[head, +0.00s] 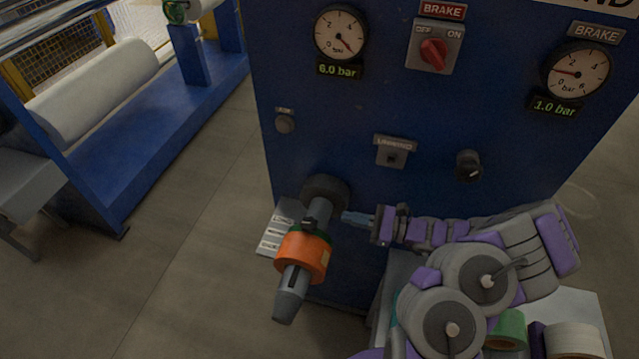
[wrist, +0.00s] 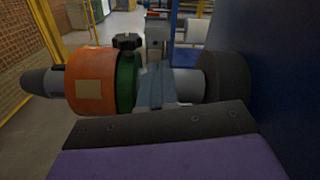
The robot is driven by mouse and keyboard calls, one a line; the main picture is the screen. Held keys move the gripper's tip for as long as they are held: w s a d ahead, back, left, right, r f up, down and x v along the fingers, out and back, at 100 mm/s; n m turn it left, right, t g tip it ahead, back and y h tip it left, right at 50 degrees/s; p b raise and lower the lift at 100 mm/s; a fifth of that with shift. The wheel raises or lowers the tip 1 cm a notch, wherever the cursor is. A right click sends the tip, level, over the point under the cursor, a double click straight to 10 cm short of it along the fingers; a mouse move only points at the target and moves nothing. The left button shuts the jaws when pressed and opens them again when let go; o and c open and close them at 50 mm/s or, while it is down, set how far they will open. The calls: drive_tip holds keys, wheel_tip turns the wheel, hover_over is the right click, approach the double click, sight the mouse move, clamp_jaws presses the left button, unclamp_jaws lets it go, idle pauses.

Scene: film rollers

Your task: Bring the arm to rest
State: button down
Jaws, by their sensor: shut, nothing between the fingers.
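My arm (head: 478,282) is grey and purple and reaches left across the front of the blue machine. My gripper (head: 352,218) is shut and empty, its tip close to the grey shaft (head: 319,212) that sticks out of the panel. Whether it touches the shaft I cannot tell. In the wrist view the gripper fingers (wrist: 152,88) show in front of the shaft (wrist: 187,86). An orange roll (head: 302,256) sits around the shaft, with a green collar (wrist: 127,82) and a black knob beside it.
The blue panel (head: 340,110) carries gauges, a red brake switch (head: 433,53) and knobs. A green roll (head: 506,328) and a white roll (head: 572,340) lie at lower right, near my arm. A blue frame with a white roller (head: 95,90) stands at left. The floor (head: 170,270) there is clear.

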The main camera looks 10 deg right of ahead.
drive_tip(key=s+a+r+n+g+h+b, duration=0.3)
drive_tip(key=s+a+r+n+g+h, duration=0.1)
drive_tip(key=s+a+r+n+g, duration=0.85)
drive_tip(key=s+d+f+n+t+h+b, duration=0.1)
drive_tip(key=s+d+n+t+h+b, duration=0.1)
drive_tip(key=s+d+h, duration=0.4)
drive_tip(key=s+d+f+n+t+h+b, duration=0.1)
drive_tip(key=s+d+n+h, duration=0.4)
drive_tip(key=s, duration=0.8)
drive_tip(key=shift+s+d+f+t+h+b, duration=0.15)
drive_tip(key=shift+d+t+h+b, duration=0.3)
drive_tip(key=shift+h+b, duration=0.35)
